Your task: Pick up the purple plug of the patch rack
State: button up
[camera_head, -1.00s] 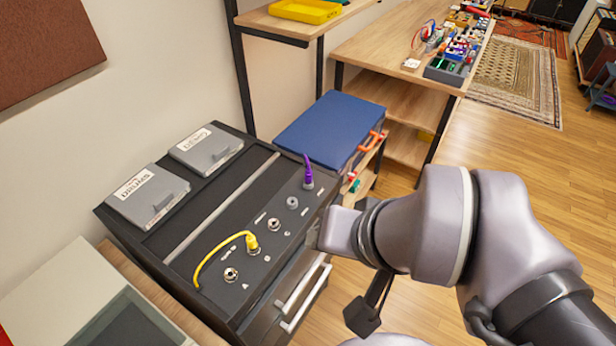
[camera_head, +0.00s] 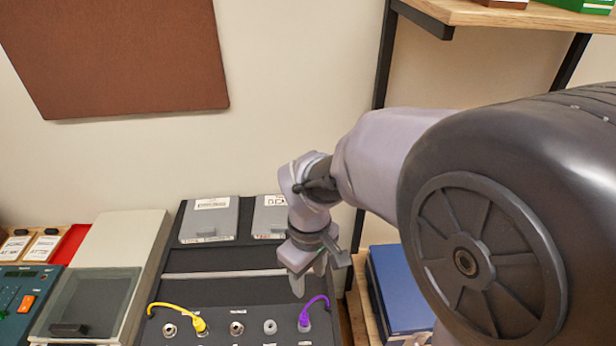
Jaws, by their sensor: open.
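The patch rack (camera_head: 215,286) is a black panel with a row of round sockets along its front part. The purple plug (camera_head: 306,320) stands in the rightmost visible socket, with a short purple cable curving up to the right. My gripper (camera_head: 310,280) is above and just behind the purple plug, fingers pointing down, open and apparently empty. The gap between fingers and plug is hard to judge. A yellow plug (camera_head: 199,325) with a yellow cable sits in a socket further left.
Two grey labelled boxes (camera_head: 209,220) lie on the rack's back part. A blue box (camera_head: 398,290) stands to the right, beside a black shelf post (camera_head: 383,75). A beige device (camera_head: 118,270) is on the left. A brown wall panel (camera_head: 120,55) hangs behind.

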jog(key=b, duration=0.5)
send_near(304, 315)
notch_tip(304, 315, down, 5)
jog(key=shift+w+f, duration=0.1)
jog(key=shift+w, duration=0.05)
notch_tip(304, 315, down, 6)
jog(key=b, duration=0.3)
jog(key=shift+a, duration=0.1)
jog(key=shift+r, duration=0.25)
grip_shut()
